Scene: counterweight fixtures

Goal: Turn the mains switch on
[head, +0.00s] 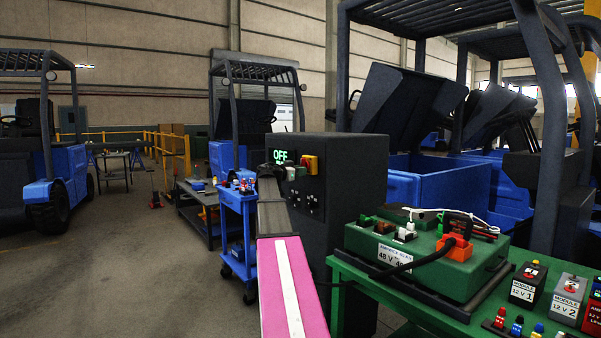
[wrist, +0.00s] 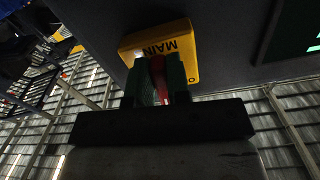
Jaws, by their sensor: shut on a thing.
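The mains switch (head: 311,162) is a yellow plate with a red handle on the face of a dark grey cabinet (head: 352,170). A display (head: 281,156) beside it reads OFF in green. In the wrist view the yellow plate (wrist: 184,42) carries the letters MAIN, upside down. My gripper (wrist: 160,78) has its green fingers either side of the red switch handle (wrist: 157,70) and is shut on it. In the head view my gripper (head: 294,171) is at the switch, and my arm reaches up to it from below. The handle's far end is partly hidden by the fingers.
A green table (head: 393,299) at the right bears a green battery box (head: 423,259) with a black cable, and several small modules. A blue cart (head: 239,222) and a low dark bench (head: 196,206) stand left of the cabinet.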

